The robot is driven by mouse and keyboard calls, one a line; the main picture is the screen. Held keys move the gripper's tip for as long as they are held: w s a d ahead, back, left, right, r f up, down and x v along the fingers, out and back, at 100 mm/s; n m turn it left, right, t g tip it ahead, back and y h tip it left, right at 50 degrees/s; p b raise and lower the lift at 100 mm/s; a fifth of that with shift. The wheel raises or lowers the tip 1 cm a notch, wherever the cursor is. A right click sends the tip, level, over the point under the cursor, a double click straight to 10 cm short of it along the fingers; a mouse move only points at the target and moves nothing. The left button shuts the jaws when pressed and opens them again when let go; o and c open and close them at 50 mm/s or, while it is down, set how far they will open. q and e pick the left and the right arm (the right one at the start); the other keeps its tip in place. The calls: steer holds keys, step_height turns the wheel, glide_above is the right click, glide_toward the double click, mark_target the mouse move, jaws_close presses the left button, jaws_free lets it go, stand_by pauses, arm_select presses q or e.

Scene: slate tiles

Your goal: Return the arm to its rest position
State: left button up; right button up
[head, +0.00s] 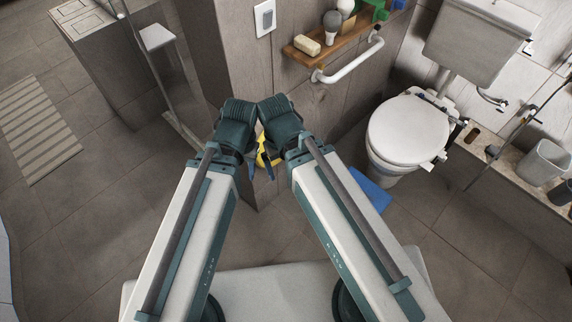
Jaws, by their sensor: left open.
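Both of my arms reach forward from the bottom of the head view, bent so that their dark green wrists nearly meet at the centre. My left gripper (251,168) hangs below its wrist, open, with nothing seen between its fingers. My right gripper is mostly hidden under its own wrist, and I cannot make out its jaws. Neither arm is seen holding anything.
A yellow object (276,161) shows partly behind the grippers. A white toilet (408,130) stands right, a blue mat (371,190) near its base. A wooden shelf (330,42) and white grab rail (350,66) are ahead. A slatted mat (38,128) lies left; tiled floor beside it is clear.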

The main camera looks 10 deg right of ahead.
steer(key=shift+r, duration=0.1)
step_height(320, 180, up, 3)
steer(key=p, duration=0.3)
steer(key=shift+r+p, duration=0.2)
steer(key=shift+p, duration=0.1)
